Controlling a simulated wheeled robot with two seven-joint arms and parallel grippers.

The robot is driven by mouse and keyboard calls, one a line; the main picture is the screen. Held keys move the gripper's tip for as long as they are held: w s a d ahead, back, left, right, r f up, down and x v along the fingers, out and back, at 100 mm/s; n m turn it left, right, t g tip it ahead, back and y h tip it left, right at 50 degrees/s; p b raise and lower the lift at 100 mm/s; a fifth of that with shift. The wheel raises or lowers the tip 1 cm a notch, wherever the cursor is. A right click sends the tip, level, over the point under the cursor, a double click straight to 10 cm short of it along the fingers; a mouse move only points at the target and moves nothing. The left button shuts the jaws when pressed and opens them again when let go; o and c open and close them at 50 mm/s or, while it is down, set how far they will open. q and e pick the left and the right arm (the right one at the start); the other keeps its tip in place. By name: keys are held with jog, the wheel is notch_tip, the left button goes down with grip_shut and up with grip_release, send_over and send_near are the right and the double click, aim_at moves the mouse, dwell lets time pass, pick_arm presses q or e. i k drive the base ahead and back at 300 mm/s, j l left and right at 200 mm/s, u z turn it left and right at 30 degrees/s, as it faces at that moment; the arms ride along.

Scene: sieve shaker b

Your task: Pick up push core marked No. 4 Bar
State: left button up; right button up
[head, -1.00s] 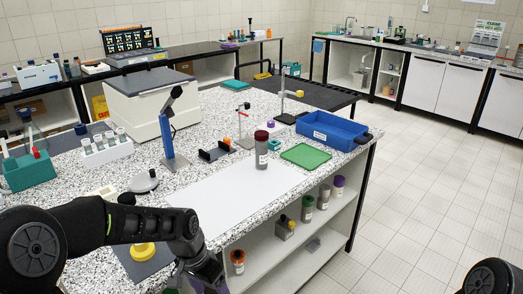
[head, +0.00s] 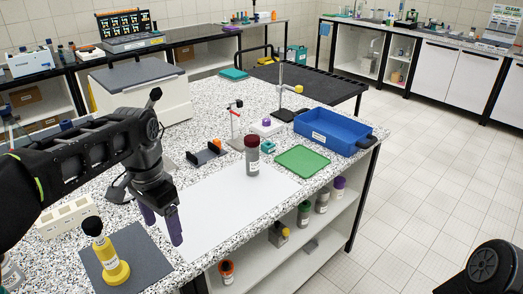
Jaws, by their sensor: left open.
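A clear tube with a dark red cap (head: 252,156), filled grey and bearing a white label, stands upright on the white sheet (head: 215,215). Similar capped tubes stand on the shelf under the counter: a green-capped one (head: 304,214), a grey one (head: 322,200), a purple-capped one (head: 339,188) and an orange-capped one (head: 227,272). The label writing is too small to read, so I cannot tell which is No. 4 Bar. My left gripper (head: 163,228) is open and empty, pointing down above the sheet's left edge, left of the red-capped tube.
A yellow black-capped piece (head: 106,255) stands on a dark mat (head: 143,262) near the left gripper. A blue tray (head: 325,134), a green mat (head: 303,160) and a clamp stand (head: 280,100) are around the red-capped tube. The sheet's front part is clear.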

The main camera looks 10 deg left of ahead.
aim_at(252, 155)
jog(key=i+l, duration=0.15)
jog(key=i, duration=0.35)
jog(key=i+l, duration=0.15)
jog(key=i, duration=0.35)
jog(key=i+l, duration=0.15)
jog(key=i, duration=0.3)
